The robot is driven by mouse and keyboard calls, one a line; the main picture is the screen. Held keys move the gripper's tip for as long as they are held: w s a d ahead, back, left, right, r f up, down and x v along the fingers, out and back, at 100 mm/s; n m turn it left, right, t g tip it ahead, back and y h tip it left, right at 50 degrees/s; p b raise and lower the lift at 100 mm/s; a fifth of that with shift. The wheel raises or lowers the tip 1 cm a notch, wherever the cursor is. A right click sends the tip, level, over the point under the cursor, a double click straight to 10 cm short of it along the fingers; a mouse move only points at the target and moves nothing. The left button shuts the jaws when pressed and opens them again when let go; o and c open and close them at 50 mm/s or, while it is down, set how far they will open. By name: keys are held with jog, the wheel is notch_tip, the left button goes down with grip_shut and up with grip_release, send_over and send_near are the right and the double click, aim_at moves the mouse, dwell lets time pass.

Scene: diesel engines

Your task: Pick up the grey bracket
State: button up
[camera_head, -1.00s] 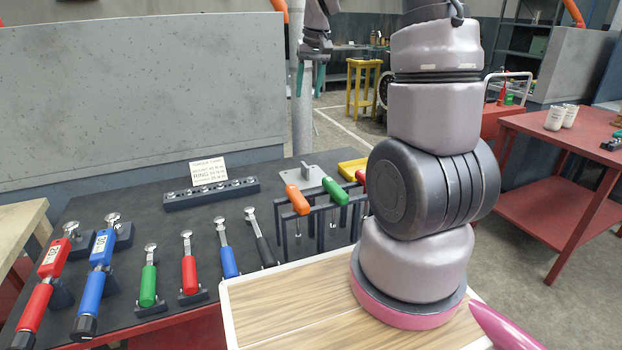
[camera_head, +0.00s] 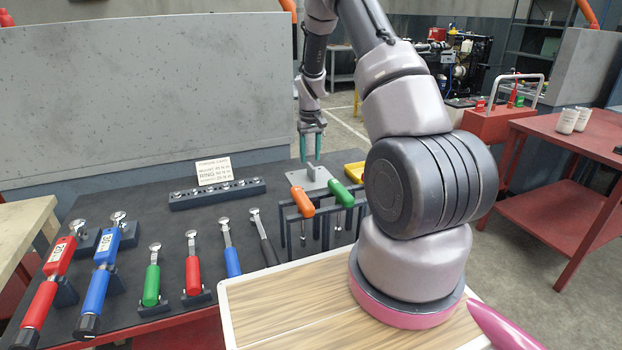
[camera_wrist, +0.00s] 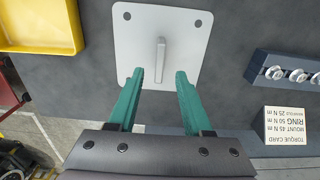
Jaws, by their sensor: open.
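The grey bracket (camera_head: 309,181) is a flat plate with holes at its corners and an upright rib in the middle. It lies on the dark bench top behind the orange and green screwdrivers. In the wrist view the bracket (camera_wrist: 182,48) is below and ahead of my gripper. My gripper (camera_head: 311,158) has two green fingers pointing down, above the bracket. In the wrist view my gripper (camera_wrist: 160,78) is open and empty, its fingertips on either side of the rib's near end and seemingly above the plate. Contact cannot be told.
A yellow tray (camera_head: 353,171) is close to the bracket. A dark socket rail (camera_head: 216,194) and a torque card (camera_head: 213,171) stand on its other side. Screwdrivers with orange (camera_head: 303,202) and green (camera_head: 338,191) handles hang in a rack in front. A grey partition (camera_head: 150,95) rises behind.

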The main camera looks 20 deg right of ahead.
aim_at(311, 165)
jog(key=f, duration=0.5)
jog(key=shift+s, duration=0.2)
jog(key=shift+c, duration=0.3)
grip_shut()
dwell(0.9)
